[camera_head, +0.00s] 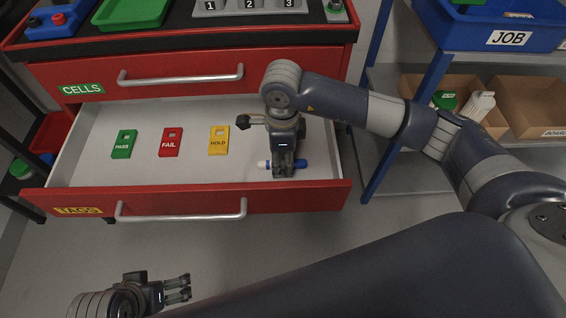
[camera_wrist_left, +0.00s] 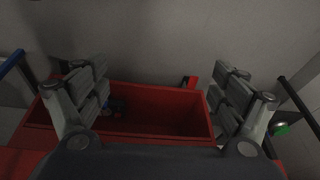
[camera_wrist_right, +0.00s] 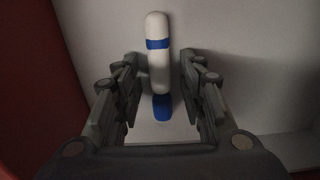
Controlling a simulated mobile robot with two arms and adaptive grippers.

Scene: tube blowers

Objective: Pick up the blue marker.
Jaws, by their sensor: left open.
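The blue marker (camera_head: 301,163), white with a blue band and a blue end, lies in the right part of the open TAGS drawer (camera_head: 90,203). My right gripper (camera_head: 283,170) is over the marker and hides its middle in the head view. In the right wrist view the marker (camera_wrist_right: 158,68) lies lengthwise between the two fingers of my right gripper (camera_wrist_right: 159,72), with a narrow gap on each side. My left gripper (camera_head: 178,290) is open and empty, low at the left, away from the drawer. It also shows open in the left wrist view (camera_wrist_left: 155,95).
Green PASS (camera_head: 124,144), red FAIL (camera_head: 171,142) and yellow HOLD (camera_head: 218,140) tags lie in the drawer left of the marker. The closed CELLS drawer (camera_head: 180,72) is above. A blue-framed shelf (camera_head: 385,150) stands to the right. A red bin (camera_wrist_left: 160,110) is below my left gripper.

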